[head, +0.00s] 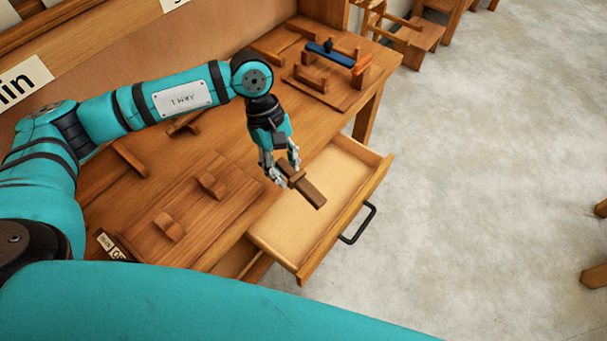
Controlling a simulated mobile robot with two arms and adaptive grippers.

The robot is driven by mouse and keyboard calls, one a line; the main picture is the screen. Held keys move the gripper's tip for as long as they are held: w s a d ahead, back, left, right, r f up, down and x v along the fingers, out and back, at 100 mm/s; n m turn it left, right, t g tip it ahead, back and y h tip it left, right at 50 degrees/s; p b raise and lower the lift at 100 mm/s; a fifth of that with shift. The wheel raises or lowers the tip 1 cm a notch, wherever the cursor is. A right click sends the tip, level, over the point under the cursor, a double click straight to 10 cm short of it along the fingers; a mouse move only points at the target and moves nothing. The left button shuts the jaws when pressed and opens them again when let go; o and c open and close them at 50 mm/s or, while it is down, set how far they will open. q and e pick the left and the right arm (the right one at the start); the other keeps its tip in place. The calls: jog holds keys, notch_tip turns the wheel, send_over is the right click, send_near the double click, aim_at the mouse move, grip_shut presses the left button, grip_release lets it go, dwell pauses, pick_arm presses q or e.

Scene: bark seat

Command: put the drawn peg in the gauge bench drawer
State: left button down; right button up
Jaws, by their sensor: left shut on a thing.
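My left gripper (281,168) is shut on a brown wooden peg (306,189) in the head view. The peg is a short square bar that slants down to the right. Gripper and peg are in front of the open drawer (320,229) of the wooden bench and appear above its inside; their exact height cannot be told. The drawer is pulled out, with a black handle (360,224) on its front. The part of its floor that shows is bare. My right gripper does not show.
The bench top (218,138) holds boards with wooden blocks. At its far end a blue and orange piece (331,55) rests on wooden supports. A stool (418,38) stands behind. The grey floor right of the drawer is clear.

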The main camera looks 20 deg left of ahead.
pick_arm(q)
jog(key=w+d+f+n+t+y+b, duration=0.1)
jog(key=w+f+n+b, duration=0.1)
jog(key=f+n, duration=0.4)
jog(key=w+d+f+n+t+y+b, duration=0.1)
jog(key=w+f+n+b, duration=0.1)
jog(key=f+n, duration=0.5)
jog(key=w+f+n+y+b, duration=0.1)
jog(key=w+f+n+b, duration=0.1)
jog(key=f+n+b, duration=0.2)
jog(key=shift+w+d+f+n+t, duration=0.1)
jog(key=shift+d+f+n+t, duration=0.1)
jog(key=shift+f+n, duration=0.55)
jog(key=shift+w+d+f+n+t, duration=0.1)
jog(key=shift+d+f+n+t, duration=0.1)
jog(key=shift+f+n, duration=0.55)
jog(key=shift+f+b, duration=0.75)
jog(key=shift+b, duration=0.25)
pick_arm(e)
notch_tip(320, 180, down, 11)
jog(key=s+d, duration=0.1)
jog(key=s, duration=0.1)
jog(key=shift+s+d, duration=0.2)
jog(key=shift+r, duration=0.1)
pick_arm(q)
jog(key=c, duration=0.9)
grip_release()
jog(key=shift+c, duration=0.2)
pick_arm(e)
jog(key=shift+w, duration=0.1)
